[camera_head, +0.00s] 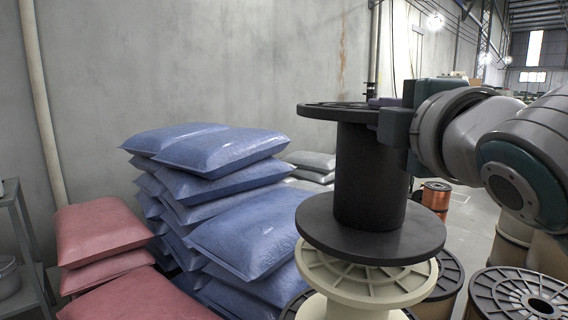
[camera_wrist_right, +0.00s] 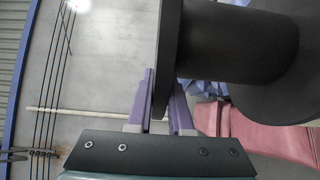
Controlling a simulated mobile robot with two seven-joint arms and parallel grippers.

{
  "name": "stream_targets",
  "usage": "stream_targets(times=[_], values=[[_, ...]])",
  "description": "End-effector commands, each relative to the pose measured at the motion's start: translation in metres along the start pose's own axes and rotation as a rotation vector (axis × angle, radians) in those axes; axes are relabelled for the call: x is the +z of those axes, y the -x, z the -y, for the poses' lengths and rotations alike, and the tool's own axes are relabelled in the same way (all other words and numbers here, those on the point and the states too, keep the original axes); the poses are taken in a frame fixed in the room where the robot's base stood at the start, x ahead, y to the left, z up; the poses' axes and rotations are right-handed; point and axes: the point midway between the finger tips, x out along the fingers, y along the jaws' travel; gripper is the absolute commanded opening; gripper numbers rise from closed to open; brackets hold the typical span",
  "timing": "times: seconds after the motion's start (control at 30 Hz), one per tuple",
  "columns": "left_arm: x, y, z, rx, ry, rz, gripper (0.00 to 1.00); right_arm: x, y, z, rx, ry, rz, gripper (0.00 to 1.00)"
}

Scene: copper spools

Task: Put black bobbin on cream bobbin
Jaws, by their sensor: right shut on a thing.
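The black bobbin (camera_head: 370,180) is upright in the head view, with wide flanges at top and bottom. My right gripper (camera_head: 384,103) is shut on the rim of its top flange, from the right side. In the right wrist view the purple fingers (camera_wrist_right: 162,100) pinch the flange edge, and the black bobbin (camera_wrist_right: 235,45) fills the upper right. The cream bobbin (camera_head: 365,285) stands below it, its ribbed top flange partly hidden by the black lower flange. The black bobbin appears to hang above it with a gap, roughly lined up. My left gripper is not in view.
Blue sacks (camera_head: 245,235) are stacked close to the left of the bobbins, and pink sacks (camera_head: 100,235) lie farther left. A black-topped spool (camera_head: 515,295) stands at the lower right. A copper spool (camera_head: 436,196) is behind. A grey shelf (camera_head: 22,240) is at the left edge.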

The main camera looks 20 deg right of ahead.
Motion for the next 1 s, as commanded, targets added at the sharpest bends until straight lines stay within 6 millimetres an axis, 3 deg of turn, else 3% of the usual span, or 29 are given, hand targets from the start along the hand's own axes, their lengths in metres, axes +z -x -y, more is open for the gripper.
stream_targets(times=[0.17,0.43,0.87,0.9,1.0], values=[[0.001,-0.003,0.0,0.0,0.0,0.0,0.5,0.0,0.0,0.012,0.01,0.001,0.001,0.0],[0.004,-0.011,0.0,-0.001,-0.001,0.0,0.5,0.0,0.0,0.05,0.007,0.001,0.001,0.0],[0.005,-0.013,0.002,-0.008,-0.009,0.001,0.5,0.0,0.0,0.056,0.01,0.002,-0.001,0.0],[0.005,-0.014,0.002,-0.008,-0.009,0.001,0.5,0.0,0.0,0.059,0.001,0.001,0.0,0.2],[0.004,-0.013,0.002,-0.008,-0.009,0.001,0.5,0.0,0.0,0.058,0.001,0.001,0.0,0.31]])
